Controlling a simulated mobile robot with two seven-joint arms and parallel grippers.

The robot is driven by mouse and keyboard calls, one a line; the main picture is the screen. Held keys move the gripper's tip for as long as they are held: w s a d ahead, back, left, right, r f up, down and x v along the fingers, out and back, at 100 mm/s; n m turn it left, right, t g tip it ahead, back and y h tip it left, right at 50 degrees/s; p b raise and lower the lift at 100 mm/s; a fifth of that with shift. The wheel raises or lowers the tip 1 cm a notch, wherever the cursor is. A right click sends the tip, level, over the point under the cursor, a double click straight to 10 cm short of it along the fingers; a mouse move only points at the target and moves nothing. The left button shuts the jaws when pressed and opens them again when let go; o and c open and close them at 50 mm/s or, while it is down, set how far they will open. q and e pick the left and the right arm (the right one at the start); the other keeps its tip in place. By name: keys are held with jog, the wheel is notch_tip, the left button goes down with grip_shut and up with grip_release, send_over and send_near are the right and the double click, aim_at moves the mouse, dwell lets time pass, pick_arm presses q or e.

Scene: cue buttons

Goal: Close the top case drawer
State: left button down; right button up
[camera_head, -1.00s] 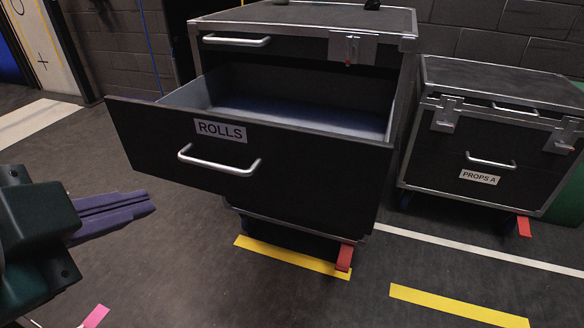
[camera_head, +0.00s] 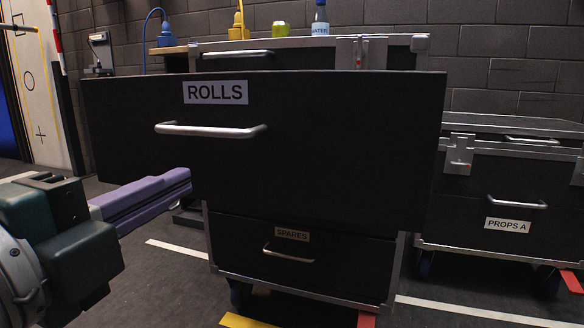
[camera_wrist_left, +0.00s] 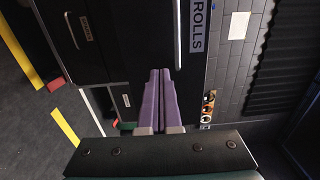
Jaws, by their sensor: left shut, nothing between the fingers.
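The ROLLS drawer (camera_head: 320,150) of the dark wheeled case is pulled far out toward me in the head view. It has a silver bar handle (camera_head: 211,131) and a white label. Its inside is hidden behind its front. Its front also shows in the wrist view (camera_wrist_left: 150,30), turned sideways. My left gripper (camera_head: 188,180) is shut and empty, its purple fingers pointing at the lower left part of the drawer front. I cannot tell whether the tips touch it. In the wrist view the fingers (camera_wrist_left: 160,74) lie together. My right gripper is not in view.
Below is a shut SPARES drawer (camera_head: 330,260); above, another front with a handle (camera_head: 237,54). A bottle (camera_head: 320,20), a green can (camera_head: 282,44) and a yellow object (camera_head: 238,30) stand on top. A PROPS A case (camera_head: 500,200) stands at the right.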

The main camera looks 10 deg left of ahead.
pick_arm(q)
jog(key=b, duration=0.4)
send_near(242, 152)
jog(key=w, duration=0.5)
jog(key=shift+w+d+f, duration=0.1)
jog(key=shift+w+d, duration=0.1)
jog(key=shift+w, duration=0.75)
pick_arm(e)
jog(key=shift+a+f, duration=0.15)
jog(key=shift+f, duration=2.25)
